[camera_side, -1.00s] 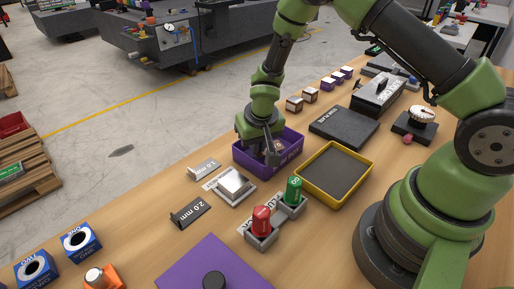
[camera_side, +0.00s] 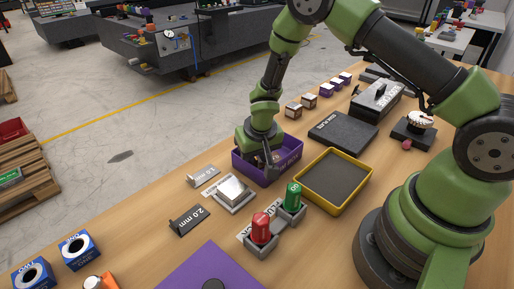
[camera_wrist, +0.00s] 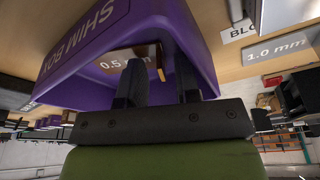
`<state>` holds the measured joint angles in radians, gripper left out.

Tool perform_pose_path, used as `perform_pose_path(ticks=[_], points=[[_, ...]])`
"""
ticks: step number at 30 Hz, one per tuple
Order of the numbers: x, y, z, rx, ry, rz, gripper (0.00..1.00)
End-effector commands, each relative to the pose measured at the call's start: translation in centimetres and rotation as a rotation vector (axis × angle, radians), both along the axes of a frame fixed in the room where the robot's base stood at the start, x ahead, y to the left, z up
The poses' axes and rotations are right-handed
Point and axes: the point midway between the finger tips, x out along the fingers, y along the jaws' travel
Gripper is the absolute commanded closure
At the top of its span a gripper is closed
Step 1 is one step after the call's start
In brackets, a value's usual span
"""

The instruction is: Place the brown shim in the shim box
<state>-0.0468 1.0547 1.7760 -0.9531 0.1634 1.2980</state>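The purple shim box (camera_side: 287,166) stands on the table in the side view, with my gripper (camera_side: 270,163) reaching down into it. In the wrist view the shim box (camera_wrist: 75,50) appears upside down, and my gripper (camera_wrist: 160,68) has its two dark fingers inside. The fingers stand apart. The brown shim (camera_wrist: 116,60), marked 0.5, lies inside the box just beyond the fingertips. Its upright brown tab (camera_wrist: 161,64) shows in the gap between the fingers, with no visible contact. In the side view the arm and box wall mostly hide the shim.
A yellow-rimmed tray (camera_side: 325,205) stands close to the right of the box. A 1.0 mm shim (camera_side: 204,176), a block on a plate (camera_side: 232,192) and a 2.0 mm shim (camera_side: 189,219) lie to the left. A dark plate (camera_side: 342,131) lies behind.

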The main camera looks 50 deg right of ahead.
Motion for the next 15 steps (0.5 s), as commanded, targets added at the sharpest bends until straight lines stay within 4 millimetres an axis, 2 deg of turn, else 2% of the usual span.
perform_pose_path(ticks=[5, 15], points=[[-0.2, 0.2, 1.8, 0.0, -0.004, -0.001, 0.7], [-1.8, 0.9, 8.5, 0.0, -0.005, 0.0, 0.7]])
